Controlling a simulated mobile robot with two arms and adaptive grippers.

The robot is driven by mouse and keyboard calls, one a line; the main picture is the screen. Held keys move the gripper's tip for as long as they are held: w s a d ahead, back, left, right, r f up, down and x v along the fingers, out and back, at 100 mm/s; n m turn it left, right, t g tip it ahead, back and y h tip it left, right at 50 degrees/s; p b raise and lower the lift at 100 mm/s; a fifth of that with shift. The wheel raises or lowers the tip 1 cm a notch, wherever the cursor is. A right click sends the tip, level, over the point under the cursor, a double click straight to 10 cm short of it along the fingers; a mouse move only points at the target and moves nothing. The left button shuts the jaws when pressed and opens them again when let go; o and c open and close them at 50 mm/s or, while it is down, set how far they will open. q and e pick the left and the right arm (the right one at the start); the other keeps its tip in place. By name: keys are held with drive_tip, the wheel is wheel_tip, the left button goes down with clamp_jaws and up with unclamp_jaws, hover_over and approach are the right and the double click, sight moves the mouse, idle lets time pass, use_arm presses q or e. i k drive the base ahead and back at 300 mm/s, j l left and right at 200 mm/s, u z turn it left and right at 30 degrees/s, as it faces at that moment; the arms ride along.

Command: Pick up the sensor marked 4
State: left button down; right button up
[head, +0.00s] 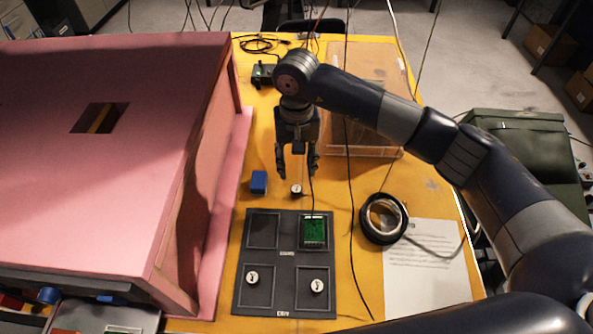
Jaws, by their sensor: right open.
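My right gripper (298,171) points down over the yellow table, its two fingers apart and nothing visible between them. Just below its fingertips in the picture, a small round white-topped sensor (296,190) sits near the far edge of the black tray (284,264). Two similar round sensors stand in the tray's near compartments, one at left (252,278) and one at right (317,286). The marks on their tops are too small to read surely, so I cannot tell which is 4. My left gripper is not in view.
A pink foam enclosure (100,200) fills the left. A blue block (259,182) is left of my gripper. A green circuit board (314,231) lies in the tray's far right compartment. Dark cables hang down.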

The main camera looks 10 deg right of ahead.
sight(253, 278)
drive_tip(key=k+l, duration=1.25)
